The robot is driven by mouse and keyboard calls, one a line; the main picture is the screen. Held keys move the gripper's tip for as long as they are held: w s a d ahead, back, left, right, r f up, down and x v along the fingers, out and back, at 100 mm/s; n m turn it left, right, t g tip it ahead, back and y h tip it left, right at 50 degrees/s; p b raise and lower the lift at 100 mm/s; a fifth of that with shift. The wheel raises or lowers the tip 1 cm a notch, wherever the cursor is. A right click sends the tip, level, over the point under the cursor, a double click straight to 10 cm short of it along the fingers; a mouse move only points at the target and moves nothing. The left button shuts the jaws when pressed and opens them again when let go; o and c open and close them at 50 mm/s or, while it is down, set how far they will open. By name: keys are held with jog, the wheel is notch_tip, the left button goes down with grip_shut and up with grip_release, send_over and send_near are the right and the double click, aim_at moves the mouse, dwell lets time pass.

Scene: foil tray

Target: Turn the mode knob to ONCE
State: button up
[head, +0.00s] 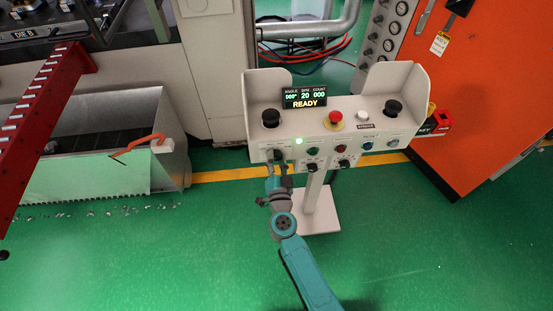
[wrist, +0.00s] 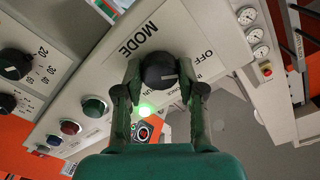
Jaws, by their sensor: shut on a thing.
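The mode knob (wrist: 159,68) is a black round knob under the word MODE in the wrist view. OFF is readable beside it; the other position labels are partly hidden by the knob and fingers. A short light mark shows on the knob's face, but I cannot tell which label it points to. My gripper (wrist: 160,84) has one finger on each side of the knob and is shut on it. In the head view my gripper (head: 277,172) is at the lower left of the control panel (head: 338,132), covering part of the knob. A green light (wrist: 145,110) glows beside the knob.
The display (head: 304,97) reads READY, with SPM 20 and COUNT 000. A red emergency button (head: 335,117) and black palm buttons (head: 271,118) sit on top. Other buttons and knobs (head: 312,167) are close to the right of my gripper. Green floor in front is clear.

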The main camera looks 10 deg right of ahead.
jog(key=m, duration=0.3)
jog(key=shift+m, duration=0.4)
jog(key=m, duration=0.7)
jog(key=shift+d+f+m, duration=0.1)
jog(key=shift+m, duration=2.2)
jog(key=shift+y, duration=0.3)
jog(key=o, duration=1.1)
jog(key=shift+o, duration=0.2)
